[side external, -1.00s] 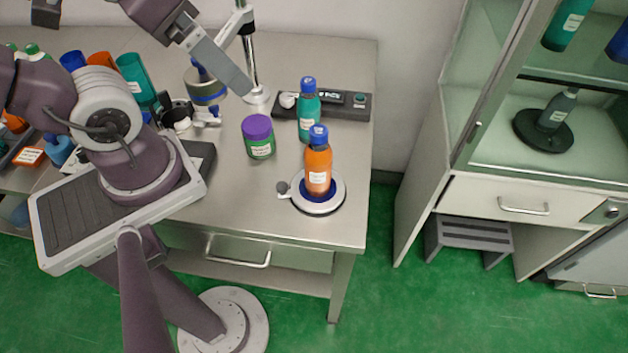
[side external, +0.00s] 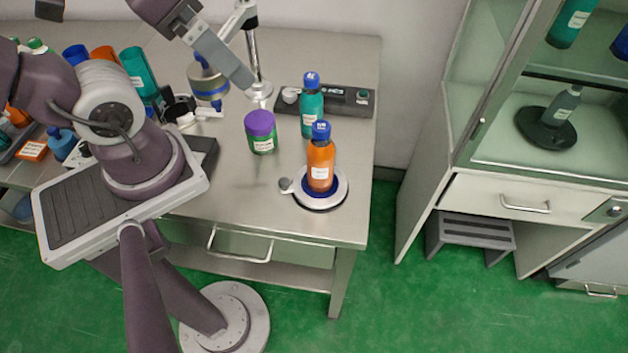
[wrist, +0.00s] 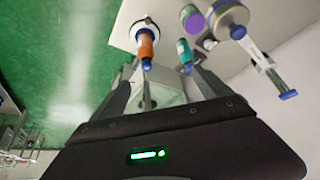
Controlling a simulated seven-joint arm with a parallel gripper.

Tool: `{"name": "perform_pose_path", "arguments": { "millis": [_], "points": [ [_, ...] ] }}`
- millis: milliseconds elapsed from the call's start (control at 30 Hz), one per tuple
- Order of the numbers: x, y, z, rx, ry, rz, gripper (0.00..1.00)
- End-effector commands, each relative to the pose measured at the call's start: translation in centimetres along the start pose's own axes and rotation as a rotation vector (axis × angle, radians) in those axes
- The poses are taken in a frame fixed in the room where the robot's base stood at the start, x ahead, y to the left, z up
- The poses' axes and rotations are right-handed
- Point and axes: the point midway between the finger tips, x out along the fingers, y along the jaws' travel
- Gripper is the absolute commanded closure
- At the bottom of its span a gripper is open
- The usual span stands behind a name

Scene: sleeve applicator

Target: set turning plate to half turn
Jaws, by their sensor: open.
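The turning plate (side external: 335,198) is a round pale metal disc with a dark blue centre, near the front right corner of the bench. A small round knob (side external: 285,184) sits at its left edge. An orange bottle (side external: 321,165) with a blue cap stands upright on the plate. In the wrist view, the plate (wrist: 136,28) and the orange bottle (wrist: 146,44) show beyond my fingers. My gripper (wrist: 160,88) is open, with nothing seen between its fingers. In the side view it is high at the upper left, well away from the plate. The plate's angle is hard to tell.
A teal bottle (side external: 312,106) stands behind the plate. A green jar with a purple lid (side external: 261,132) stands to its left. A dark control strip (side external: 340,100) and a metal stand (side external: 256,60) are at the back. The bench right of the plate is narrow.

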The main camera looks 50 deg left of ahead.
Motion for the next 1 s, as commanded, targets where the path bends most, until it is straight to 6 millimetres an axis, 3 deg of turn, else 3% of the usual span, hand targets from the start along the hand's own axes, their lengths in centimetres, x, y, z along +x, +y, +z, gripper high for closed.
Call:
{"name": "perform_pose_path", "arguments": {
  "millis": [33, 100, 167, 200, 267, 300, 400, 500, 600, 700, 1000],
  "points": [
    [0.4, 0.0, -0.1, 0.043, -0.011, -0.009, 0.24],
    [1.9, 0.0, -0.5, 0.242, -0.054, -0.04, 0.38],
    [4.3, 0.3, -1.0, 0.554, -0.118, -0.058, 0.5],
    [6.2, 0.9, -1.2, 0.819, -0.165, -0.048, 0.56],
    [9.4, 2.3, -1.1, 1.251, -0.219, 0.015, 0.56],
    [11.4, 3.6, -0.6, 1.535, -0.235, 0.088, 0.56],
    [15.6, 6.0, 1.6, 2.121, -0.208, 0.311, 0.56],
    [19.1, 5.5, 3.6, 2.464, -0.16, 0.508, 0.56],
    [21.6, 3.3, 4.9, 2.621, -0.139, 0.623, 0.56],
    [22.8, 2.3, 5.6, 2.696, -0.116, 0.675, 0.56],
    [25.7, 2.0, 7.3, 2.719, -0.117, 0.69, 0.56]
  ]
}}
